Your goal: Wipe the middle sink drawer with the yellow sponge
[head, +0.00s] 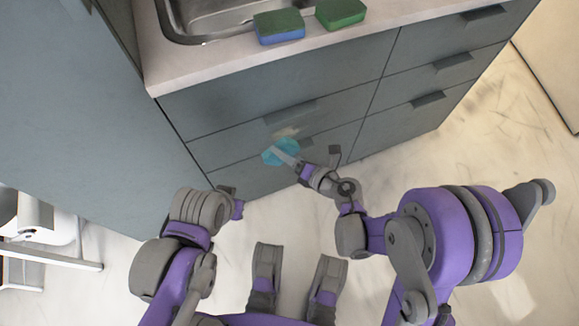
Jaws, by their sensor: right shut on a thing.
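The sink cabinet's middle drawer (225,144) is a grey-blue front below the sink panel. A small tan smear-like patch (287,132) shows on it. My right gripper (288,158) is in front of the lower drawers, shut on a flat cyan sponge-like pad (271,157), just below the patch. I cannot tell whether the pad touches the drawer. No plainly yellow sponge shows. My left gripper (236,207) is low, left of the right one and apart from the cabinet; its fingers are too unclear to judge.
A blue sponge (280,28) and a green sponge (340,13) lie on the pale countertop (190,69) beside the metal sink (225,22). More drawers with dark handles are at right. A tall grey panel stands at left. The pale floor (470,135) at right is clear.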

